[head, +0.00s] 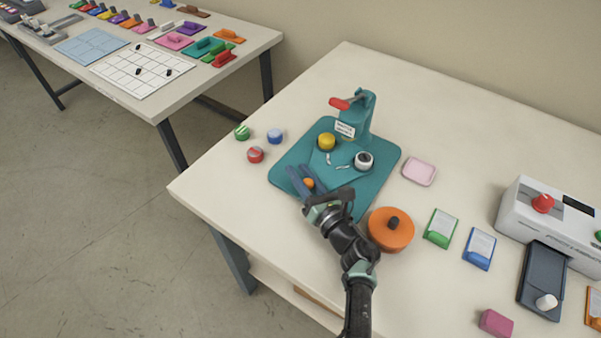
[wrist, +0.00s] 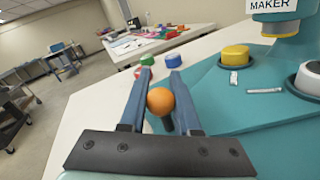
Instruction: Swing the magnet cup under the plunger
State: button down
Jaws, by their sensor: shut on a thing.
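The teal maker press (head: 358,112) stands on a teal base (head: 289,152) and has a red lever (head: 340,103). Its plunger (wrist: 282,26) shows in the wrist view at top right. A yellow cup (head: 327,141) and a white cup with a dark ring (head: 364,160) sit on the swing plate (head: 318,166); which is the magnet cup I cannot tell. Both cups also show in the wrist view, yellow (wrist: 236,57) and white (wrist: 309,78). My gripper (head: 301,181) is shut on the orange knob (wrist: 161,101) at the plate's near end. Plunger alignment is unclear.
Green (head: 242,132), blue (head: 275,136) and red (head: 255,154) round pieces lie left of the base. An orange disc (head: 390,230) with a black knob lies close right of my arm. A pink tray (head: 419,171) lies right of the base.

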jog(key=c, duration=0.6)
grip_release()
jog(key=p+v, duration=0.2)
jog(key=v, duration=1.1)
jog(key=shift+c, duration=0.3)
